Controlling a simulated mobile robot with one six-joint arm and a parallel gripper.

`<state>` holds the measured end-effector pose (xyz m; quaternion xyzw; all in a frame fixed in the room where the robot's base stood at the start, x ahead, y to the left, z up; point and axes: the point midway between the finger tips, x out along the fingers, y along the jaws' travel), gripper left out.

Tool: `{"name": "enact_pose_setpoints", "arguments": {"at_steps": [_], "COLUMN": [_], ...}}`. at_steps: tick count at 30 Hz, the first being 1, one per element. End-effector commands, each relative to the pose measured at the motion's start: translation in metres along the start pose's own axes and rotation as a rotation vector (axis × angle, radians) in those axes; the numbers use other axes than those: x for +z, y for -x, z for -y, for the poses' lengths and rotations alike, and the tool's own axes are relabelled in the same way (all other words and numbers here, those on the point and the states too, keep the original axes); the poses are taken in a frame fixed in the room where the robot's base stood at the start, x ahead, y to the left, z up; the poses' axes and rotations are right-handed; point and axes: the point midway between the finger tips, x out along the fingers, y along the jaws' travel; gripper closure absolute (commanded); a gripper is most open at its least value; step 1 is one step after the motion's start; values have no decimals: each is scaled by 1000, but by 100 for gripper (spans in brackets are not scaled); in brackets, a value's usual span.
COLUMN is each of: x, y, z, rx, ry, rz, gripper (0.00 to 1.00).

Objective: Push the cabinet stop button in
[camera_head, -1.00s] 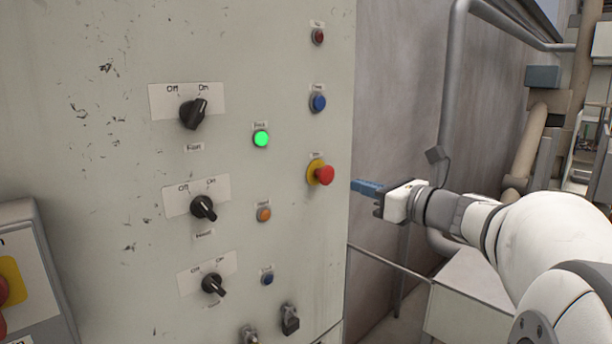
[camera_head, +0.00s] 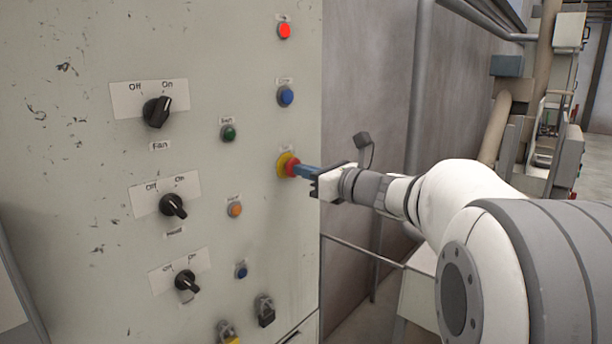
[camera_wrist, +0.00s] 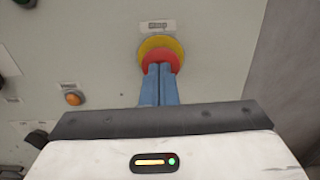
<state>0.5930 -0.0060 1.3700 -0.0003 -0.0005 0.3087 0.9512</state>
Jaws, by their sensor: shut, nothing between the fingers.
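The cabinet stop button (camera_head: 291,166) is a red mushroom head on a yellow round base, near the right edge of the cabinet front. In the wrist view the red stop button (camera_wrist: 161,61) sits straight ahead below a small label. My gripper (camera_head: 301,170) is shut and empty, with its blue fingertips against the red head. In the wrist view the fingertips of my gripper (camera_wrist: 158,68) cover the lower middle of the red head. The top lamp (camera_head: 284,30) glows red, and the green button (camera_head: 228,133) is dark.
The cabinet front (camera_head: 80,200) carries three black rotary switches, one being the Fan switch (camera_head: 157,111). A blue button (camera_head: 285,96) is above the stop button. An orange button (camera_head: 235,210) is lower left. Keyed locks (camera_head: 264,310) are below. A wall and pipes stand at right.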

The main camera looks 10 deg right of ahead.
Motion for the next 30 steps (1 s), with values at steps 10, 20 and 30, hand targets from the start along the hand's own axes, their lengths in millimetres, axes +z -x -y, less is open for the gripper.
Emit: {"name": "enact_pose_setpoints", "arguments": {"at_steps": [10, 20, 30], "x": [4, 4, 0], "y": [-8, 26, 103], "z": [-1, 3, 5], "rx": [4, 3, -2], "ry": [0, 1, 1], "rz": [8, 9, 6], "gripper": [100, 100, 100]}}
